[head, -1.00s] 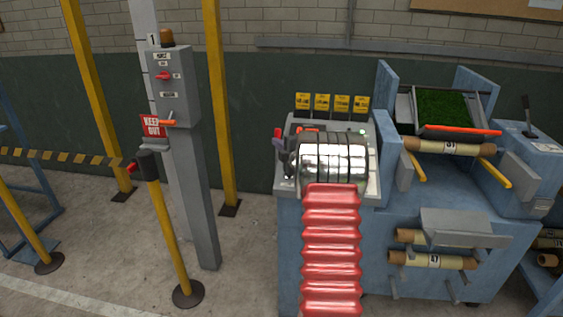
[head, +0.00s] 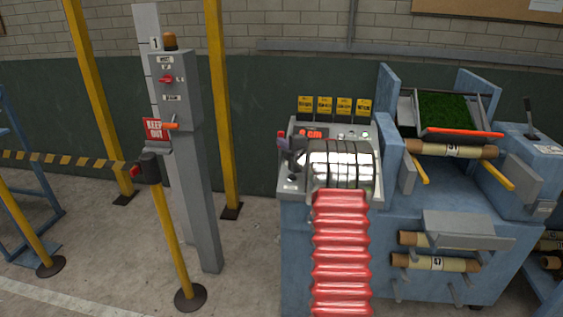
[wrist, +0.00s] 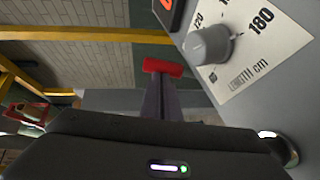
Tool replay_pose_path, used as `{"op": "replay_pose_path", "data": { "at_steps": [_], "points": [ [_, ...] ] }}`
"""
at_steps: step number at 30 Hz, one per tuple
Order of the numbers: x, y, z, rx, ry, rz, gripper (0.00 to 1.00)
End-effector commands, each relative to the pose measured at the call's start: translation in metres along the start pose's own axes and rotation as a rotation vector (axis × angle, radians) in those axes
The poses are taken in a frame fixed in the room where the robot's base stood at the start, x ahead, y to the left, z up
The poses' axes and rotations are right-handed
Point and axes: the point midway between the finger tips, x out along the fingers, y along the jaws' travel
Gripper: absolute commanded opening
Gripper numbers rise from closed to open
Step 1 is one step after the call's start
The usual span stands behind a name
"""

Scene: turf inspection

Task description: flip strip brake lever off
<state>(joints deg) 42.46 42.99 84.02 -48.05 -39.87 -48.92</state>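In the wrist view a short red bar (wrist: 163,67), which looks like the brake lever's grip, lies across the far ends of my slim dark fingers. My gripper (wrist: 160,88) appears shut, its fingers close together; I cannot tell whether they touch the bar. In the head view my gripper (head: 284,143) is at the left edge of the console (head: 370,185), partly hidden by my wrist. Another dark lever (head: 530,118) stands upright on the blue housing at the right, above a small white label too small to read.
A grey knob (wrist: 208,44) on a length dial is close to the fingers. The console carries a red display (head: 313,133) and yellow tags (head: 325,105) behind it. A grey control post (head: 178,95) with an orange handle and a yellow barrier pole (head: 172,235) stand left.

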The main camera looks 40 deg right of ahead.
Motion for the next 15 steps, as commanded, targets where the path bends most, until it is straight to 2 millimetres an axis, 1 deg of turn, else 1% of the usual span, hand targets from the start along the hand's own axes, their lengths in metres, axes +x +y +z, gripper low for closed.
{"op": "replay_pose_path", "data": {
  "at_steps": [1, 2, 7, 13, 14, 15],
  "points": [
    [0.001, 0.003, 0.004, 0.004, -0.012, 0.005, 0.0],
    [0.0, 0.004, 0.003, 0.004, -0.011, 0.005, 0.0],
    [-0.01, 0.006, -0.009, 0.003, -0.006, 0.007, 0.0],
    [-0.028, 0.008, -0.03, 0.001, 0.0, 0.007, 0.0],
    [-0.032, 0.009, -0.032, 0.001, 0.001, 0.007, 0.0],
    [-0.038, 0.01, -0.029, 0.0, -0.001, 0.008, 0.0]
  ]
}}
